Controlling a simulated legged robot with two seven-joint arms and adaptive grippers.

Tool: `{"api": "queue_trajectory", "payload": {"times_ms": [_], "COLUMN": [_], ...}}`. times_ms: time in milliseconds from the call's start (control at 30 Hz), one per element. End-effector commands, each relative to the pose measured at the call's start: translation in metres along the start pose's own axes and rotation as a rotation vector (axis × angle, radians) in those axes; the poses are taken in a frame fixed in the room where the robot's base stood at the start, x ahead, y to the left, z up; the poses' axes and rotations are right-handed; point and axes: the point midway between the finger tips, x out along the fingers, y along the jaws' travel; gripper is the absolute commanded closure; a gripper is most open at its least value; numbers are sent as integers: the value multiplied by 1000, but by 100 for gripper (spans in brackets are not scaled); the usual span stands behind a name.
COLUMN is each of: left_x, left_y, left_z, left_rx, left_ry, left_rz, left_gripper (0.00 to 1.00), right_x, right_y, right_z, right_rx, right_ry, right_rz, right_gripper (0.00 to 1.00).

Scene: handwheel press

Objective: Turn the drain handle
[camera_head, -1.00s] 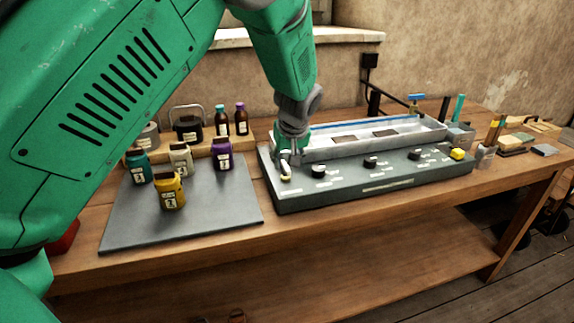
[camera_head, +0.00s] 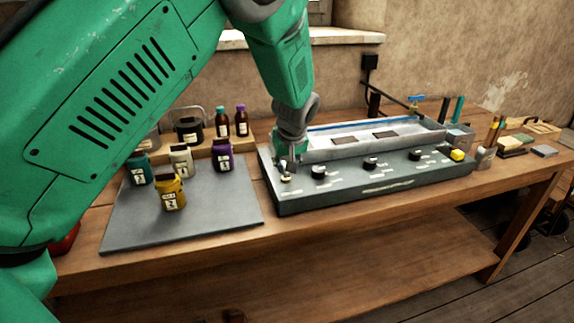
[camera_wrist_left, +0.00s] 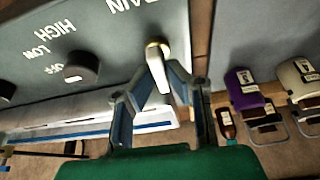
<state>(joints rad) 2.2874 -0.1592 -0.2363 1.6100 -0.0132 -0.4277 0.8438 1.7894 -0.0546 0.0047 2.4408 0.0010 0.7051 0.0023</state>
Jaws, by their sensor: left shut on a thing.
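The drain handle (camera_wrist_left: 156,62) is a pale lever with a brass-coloured end, beside the partly cut-off "DRAIN" lettering in the left wrist view. My left gripper (camera_wrist_left: 152,92) is shut on the drain handle, with one finger on each side of it. In the head view my left gripper (camera_head: 288,168) is at the left end of the grey control panel (camera_head: 340,192). Only a small light part of the handle (camera_head: 286,179) shows below the fingers there. My right gripper is not in view.
Several black knobs and a yellow button (camera_head: 457,155) line the panel. A long metal basin (camera_head: 350,146) lies behind it, with a blue-handled tap (camera_head: 415,99) at its far end. Labelled bottles, including a yellow one (camera_head: 171,193), stand on a grey mat (camera_head: 215,215) to the left.

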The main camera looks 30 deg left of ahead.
Motion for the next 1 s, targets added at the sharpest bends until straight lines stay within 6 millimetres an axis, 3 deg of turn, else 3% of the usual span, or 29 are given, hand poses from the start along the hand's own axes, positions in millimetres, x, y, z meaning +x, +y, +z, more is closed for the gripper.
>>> {"api": "queue_trajectory", "payload": {"times_ms": [267, 1000], "left_x": [-3, -2], "left_y": [-1, -4], "left_z": [-1, -5], "left_rx": [145, 784], "left_ry": [-2, 2], "left_rz": [64, 332], "left_gripper": [100, 100], "right_x": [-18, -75], "right_y": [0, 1], "right_z": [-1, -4], "right_rx": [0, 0], "right_ry": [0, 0], "right_rz": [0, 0], "right_gripper": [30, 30]}}
